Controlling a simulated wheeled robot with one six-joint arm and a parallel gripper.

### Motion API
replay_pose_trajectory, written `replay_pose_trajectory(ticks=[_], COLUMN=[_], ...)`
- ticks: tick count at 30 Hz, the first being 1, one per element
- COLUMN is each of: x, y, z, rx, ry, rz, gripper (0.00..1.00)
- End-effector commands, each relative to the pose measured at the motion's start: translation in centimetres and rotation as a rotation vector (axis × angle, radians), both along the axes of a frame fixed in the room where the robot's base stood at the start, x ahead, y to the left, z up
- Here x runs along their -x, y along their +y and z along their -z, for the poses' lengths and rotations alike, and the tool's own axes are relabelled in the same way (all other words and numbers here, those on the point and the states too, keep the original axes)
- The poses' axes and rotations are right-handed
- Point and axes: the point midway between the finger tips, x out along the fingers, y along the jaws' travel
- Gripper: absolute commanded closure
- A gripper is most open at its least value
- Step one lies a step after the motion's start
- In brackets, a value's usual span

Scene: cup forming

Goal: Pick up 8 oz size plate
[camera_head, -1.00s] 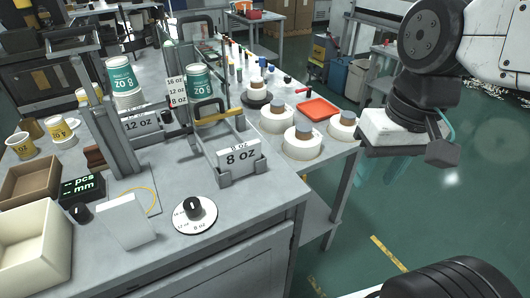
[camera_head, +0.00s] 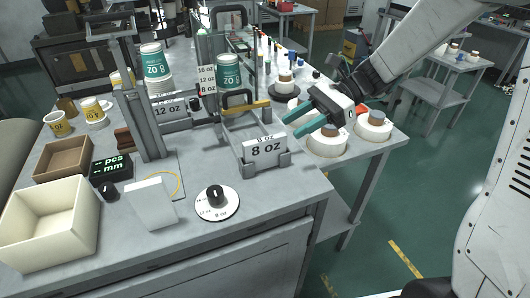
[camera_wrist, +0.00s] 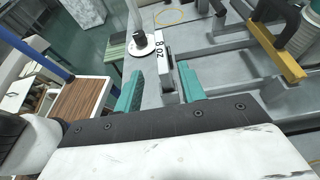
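The 8 oz plate (camera_head: 265,149) is a white upright plate marked "8 oz", standing in a grey metal holder (camera_head: 266,170) near the front right of the bench. In the wrist view the plate (camera_wrist: 159,46) shows nearly edge-on. My gripper (camera_head: 291,124) has two teal fingers spread apart with nothing between them. In the head view it hangs up and to the right of the plate. In the wrist view the gripper (camera_wrist: 160,87) has one finger on each side of the plate's line, with the plate beyond the fingertips.
A 12 oz plate (camera_head: 165,108) stands further back left. A dial (camera_head: 217,202) marked with sizes and a white box (camera_head: 50,225) are at the front.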

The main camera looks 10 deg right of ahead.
Motion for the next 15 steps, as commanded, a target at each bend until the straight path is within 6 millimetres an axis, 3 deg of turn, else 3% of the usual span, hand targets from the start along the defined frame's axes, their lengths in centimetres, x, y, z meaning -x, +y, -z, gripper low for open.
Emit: replay_pose_trajectory(ticks=[15], x=[1.5], y=[6.0], z=[2.6], rx=[0.002], ry=[-0.001], rz=[-0.004], gripper=[0.6])
